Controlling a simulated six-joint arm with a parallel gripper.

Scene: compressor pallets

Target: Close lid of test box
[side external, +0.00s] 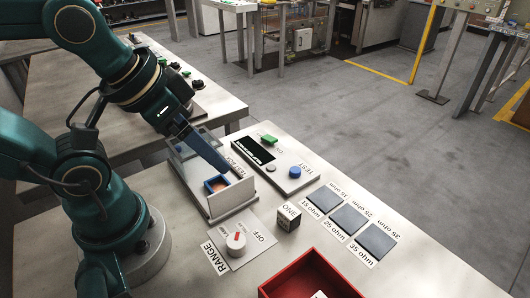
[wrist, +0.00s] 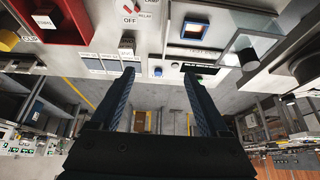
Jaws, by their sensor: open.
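The grey test box (side external: 232,200) stands on the bench just in front of my arm. It has a blue-rimmed square socket (side external: 216,184) inside, which also shows in the wrist view (wrist: 194,29). A framed, see-through panel that looks like the lid (wrist: 240,44) stands raised beside the socket in the wrist view.
A test panel (side external: 272,163) with a display, green switch and blue button sits behind the box. A range dial (side external: 236,243), dark cube (side external: 289,217), red bin (side external: 310,275) and labelled ohm pads (side external: 350,219) lie nearby. The bench's front right is clear.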

